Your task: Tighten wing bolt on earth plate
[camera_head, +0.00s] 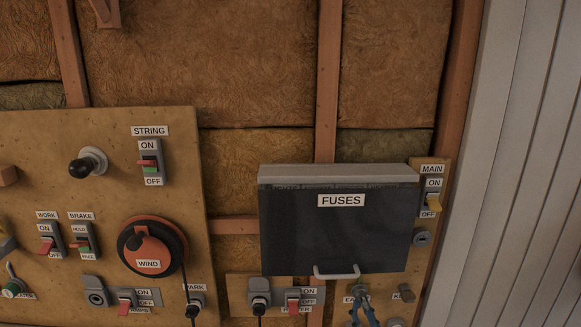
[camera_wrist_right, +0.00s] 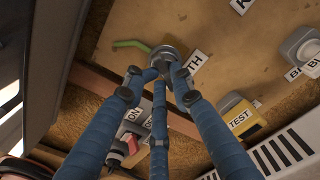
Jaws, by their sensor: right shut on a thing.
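The earth plate's round grey metal fitting (camera_wrist_right: 164,56) shows in the right wrist view, with a green wire (camera_wrist_right: 130,43) at its side and a label ending in "TH" (camera_wrist_right: 187,72). My right gripper (camera_wrist_right: 160,80) has blue fingers, drawn together on the small wing bolt at this fitting. The fingertips hide most of the bolt. In the head view, the right gripper (camera_head: 361,299) is at the bottom edge, below the fuse box, in front of a grey metal fitting (camera_head: 357,289) and a mostly covered label starting with "E". My left gripper is not in view.
The dark fuse box (camera_head: 335,230) with a light handle (camera_head: 337,272) juts out just above the right gripper. A yellow TEST box (camera_wrist_right: 240,117) shows in the wrist view.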

